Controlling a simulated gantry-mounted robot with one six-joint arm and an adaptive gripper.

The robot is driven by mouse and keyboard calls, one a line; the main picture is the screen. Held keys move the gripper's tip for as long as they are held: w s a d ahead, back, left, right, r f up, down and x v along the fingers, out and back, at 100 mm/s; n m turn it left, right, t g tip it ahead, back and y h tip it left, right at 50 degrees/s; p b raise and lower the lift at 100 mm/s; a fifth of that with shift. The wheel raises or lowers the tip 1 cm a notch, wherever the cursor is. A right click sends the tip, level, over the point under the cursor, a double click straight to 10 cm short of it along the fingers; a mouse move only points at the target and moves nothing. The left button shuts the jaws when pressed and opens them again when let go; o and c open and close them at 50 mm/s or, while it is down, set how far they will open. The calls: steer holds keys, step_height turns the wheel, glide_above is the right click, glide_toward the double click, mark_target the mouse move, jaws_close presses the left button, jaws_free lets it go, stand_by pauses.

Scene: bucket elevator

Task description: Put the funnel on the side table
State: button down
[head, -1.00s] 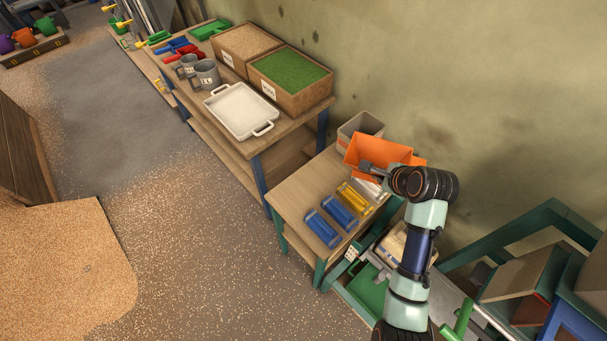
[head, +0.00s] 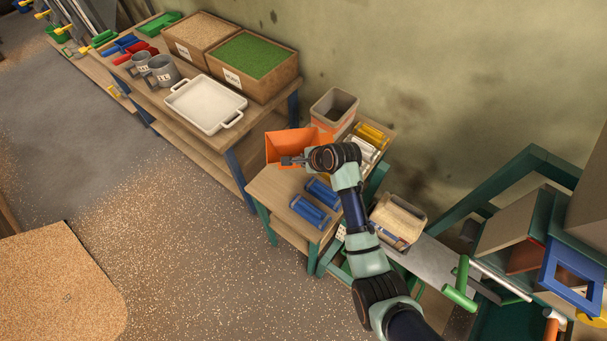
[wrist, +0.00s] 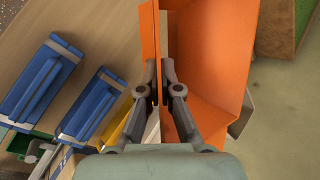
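The funnel, an orange angular sheet-walled piece (head: 283,147), shows in the head view over the back left corner of the small wooden table with green legs, likely the side table (head: 268,188). Its flared walls fill the middle of the wrist view (wrist: 218,60). My gripper (head: 287,160) is shut on the funnel; in the wrist view its two fingers (wrist: 159,72) pinch one orange wall. I cannot tell whether the funnel's underside touches the tabletop.
Two blue pieces (head: 315,200), a white one and a yellow one (head: 371,134) lie on the table. A grey-beige bin (head: 334,107) stands behind it. The larger bench holds a white tray (head: 207,104) and a crate of green grain (head: 252,62).

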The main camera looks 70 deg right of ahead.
step_height(320, 180, down, 8)
steer(key=shift+f+b, duration=0.2)
steer(key=shift+b, duration=0.75)
steer(key=shift+r, duration=0.1)
steer(key=c, duration=1.8)
jaws_free()
steer(key=o, duration=0.5)
